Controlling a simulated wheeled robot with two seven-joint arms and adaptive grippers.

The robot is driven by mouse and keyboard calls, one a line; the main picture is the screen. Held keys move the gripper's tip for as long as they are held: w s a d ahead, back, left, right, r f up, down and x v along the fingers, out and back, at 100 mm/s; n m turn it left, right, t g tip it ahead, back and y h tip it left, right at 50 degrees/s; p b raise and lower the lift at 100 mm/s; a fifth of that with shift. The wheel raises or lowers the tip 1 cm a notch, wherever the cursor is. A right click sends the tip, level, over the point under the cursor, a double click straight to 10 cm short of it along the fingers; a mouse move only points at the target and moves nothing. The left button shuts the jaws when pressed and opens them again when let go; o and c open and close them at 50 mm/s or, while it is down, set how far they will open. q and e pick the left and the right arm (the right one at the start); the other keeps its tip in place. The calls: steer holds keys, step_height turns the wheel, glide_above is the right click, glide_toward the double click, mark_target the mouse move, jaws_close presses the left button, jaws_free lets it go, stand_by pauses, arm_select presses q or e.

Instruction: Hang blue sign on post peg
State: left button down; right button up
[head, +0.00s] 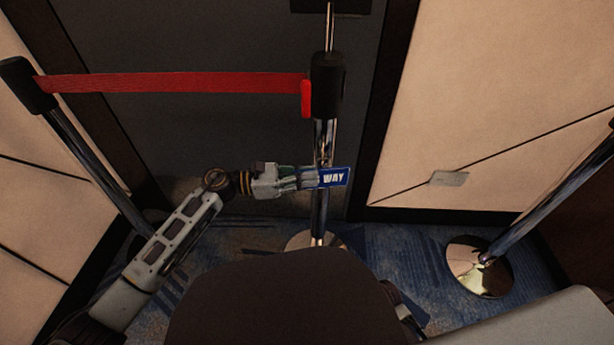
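A small blue sign (334,177) with white letters, "WAY" readable, is in front of the middle post. My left gripper (309,179) reaches in from the left with its fingers over the sign's left part, and it looks shut on the sign. The middle post (322,135) is chrome with a black head and stands upright behind the sign. The post's peg is hard to make out; a small detail shows just above the sign. I cannot tell whether the sign touches the post or peg. My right gripper is not in view.
A red belt (180,83) runs from the left post (75,140) to the middle post. A right post (535,205) leans across the picture on a round chrome base (478,267). A dark door (230,130) and light wall panels stand behind. Blue carpet (410,250) covers the floor.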

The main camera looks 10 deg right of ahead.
arm_select(q)
steer(key=c, duration=1.6)
jaws_free()
steer(key=shift+o, duration=0.6)
steer(key=o, duration=0.4)
steer(key=shift+a, duration=0.15)
steer(key=shift+w+a+b, duration=0.15)
steer(key=shift+a+b, duration=0.15)
steer(key=shift+a, duration=0.9)
steer(key=shift+w+a, duration=0.2)
steer(key=shift+a, duration=2.4)
